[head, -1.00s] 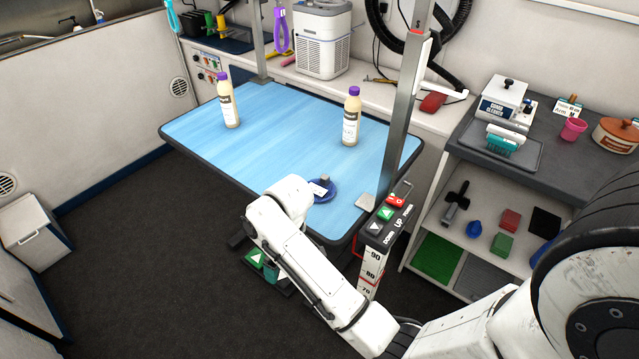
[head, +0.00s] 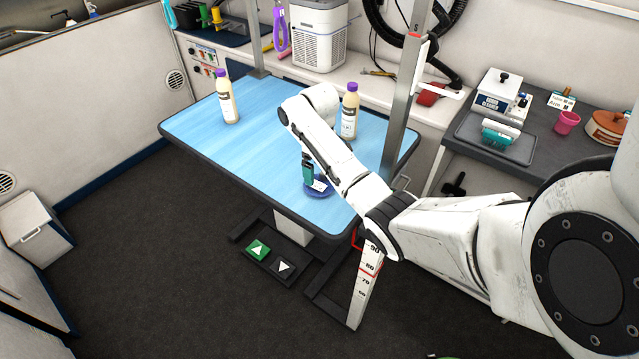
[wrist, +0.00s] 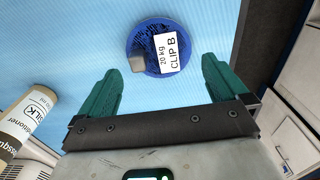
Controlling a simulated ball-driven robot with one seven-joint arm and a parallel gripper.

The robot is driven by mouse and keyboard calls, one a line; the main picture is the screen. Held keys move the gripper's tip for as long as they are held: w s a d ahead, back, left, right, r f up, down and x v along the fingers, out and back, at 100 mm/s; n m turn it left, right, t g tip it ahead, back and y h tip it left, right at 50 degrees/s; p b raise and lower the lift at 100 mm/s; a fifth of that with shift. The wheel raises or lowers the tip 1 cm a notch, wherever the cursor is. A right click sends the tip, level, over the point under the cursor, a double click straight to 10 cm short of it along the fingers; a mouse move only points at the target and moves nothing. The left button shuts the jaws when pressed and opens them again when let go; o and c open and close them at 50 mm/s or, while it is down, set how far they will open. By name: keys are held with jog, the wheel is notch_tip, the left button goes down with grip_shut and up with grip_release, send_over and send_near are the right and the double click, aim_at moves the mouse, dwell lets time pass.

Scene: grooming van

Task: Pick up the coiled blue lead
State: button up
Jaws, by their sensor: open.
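The coiled blue lead (head: 316,189) lies on the blue grooming table (head: 215,150), near its front right edge. In the wrist view the lead (wrist: 139,49) is a round blue coil with a grey clip and a white tag reading "20 kg CLIP B". My gripper (head: 307,176) has green fingers and is just above or beside the lead; the head view does not show the gap clearly. In the wrist view my gripper (wrist: 158,80) is open and empty, its fingers apart, with the coil ahead between and beyond the tips.
A purple-capped bottle (head: 349,112) stands behind my arm on the table and shows at the left in the wrist view. Another bottle (head: 227,98) stands at the table's far left. A metal post (head: 402,110) rises at the table's right side. The table's left middle is clear.

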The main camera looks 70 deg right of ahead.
aim_at(319, 182)
jog(key=shift+w+d+f, duration=0.1)
jog(key=shift+f, duration=1.3)
jog(key=shift+w+f, duration=0.1)
jog(key=shift+f, duration=1.3)
jog(key=c, duration=0.8)
